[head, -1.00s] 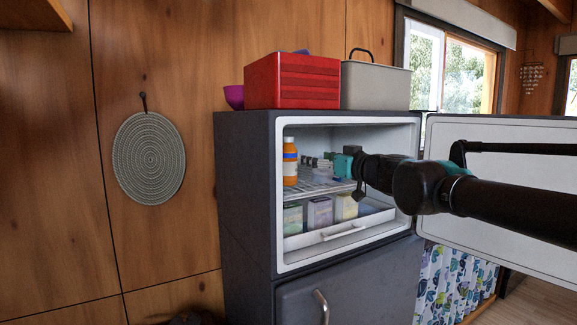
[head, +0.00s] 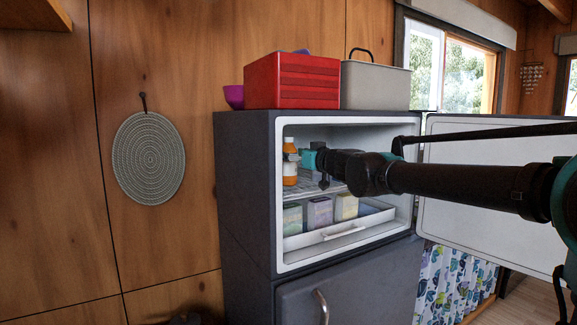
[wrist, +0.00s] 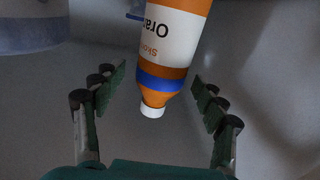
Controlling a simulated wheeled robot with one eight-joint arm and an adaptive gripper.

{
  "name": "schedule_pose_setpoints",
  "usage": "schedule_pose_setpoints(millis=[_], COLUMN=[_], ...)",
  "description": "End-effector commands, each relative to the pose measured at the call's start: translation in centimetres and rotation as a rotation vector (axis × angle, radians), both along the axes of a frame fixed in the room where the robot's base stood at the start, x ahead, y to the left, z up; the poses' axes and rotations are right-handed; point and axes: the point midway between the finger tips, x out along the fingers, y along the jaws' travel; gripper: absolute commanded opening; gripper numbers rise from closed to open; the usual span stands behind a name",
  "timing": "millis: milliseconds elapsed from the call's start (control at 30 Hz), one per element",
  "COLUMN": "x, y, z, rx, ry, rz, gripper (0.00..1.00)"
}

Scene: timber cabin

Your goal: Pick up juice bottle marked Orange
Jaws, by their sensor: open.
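The orange juice bottle (head: 290,170) stands upright on the wire shelf at the left of the open compartment, with an orange body, a pale label and a white cap. In the wrist view the bottle (wrist: 170,50) appears upside down, with part of the label lettering "Ora" and a blue band showing. My gripper (head: 297,157) is at the bottle, reaching in from the right. In the wrist view my gripper (wrist: 158,90) is open, with one finger on each side of the bottle's neck and cap and gaps on both sides.
The compartment's white left wall and frame (head: 279,200) are close to the bottle. Several cartons (head: 320,212) sit in a drawer below the shelf. The open door (head: 480,190) is at the right, behind my arm. A blue-grey object (wrist: 30,25) shows at the upper left of the wrist view.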

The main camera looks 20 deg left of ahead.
Motion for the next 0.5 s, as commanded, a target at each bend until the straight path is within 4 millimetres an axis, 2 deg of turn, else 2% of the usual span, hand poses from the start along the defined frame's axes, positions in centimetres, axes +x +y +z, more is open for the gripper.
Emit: schedule_pose_setpoints(millis=[200,433,500], x=[1.1,1.2,1.2], y=[1.6,1.7,1.7], z=[0.0,0.0,0.0], rx=[0.0,0.0,0.0], ry=[0.0,0.0,0.0], rz=[0.0,0.0,0.0], gripper=[0.71,0.71,0.64])
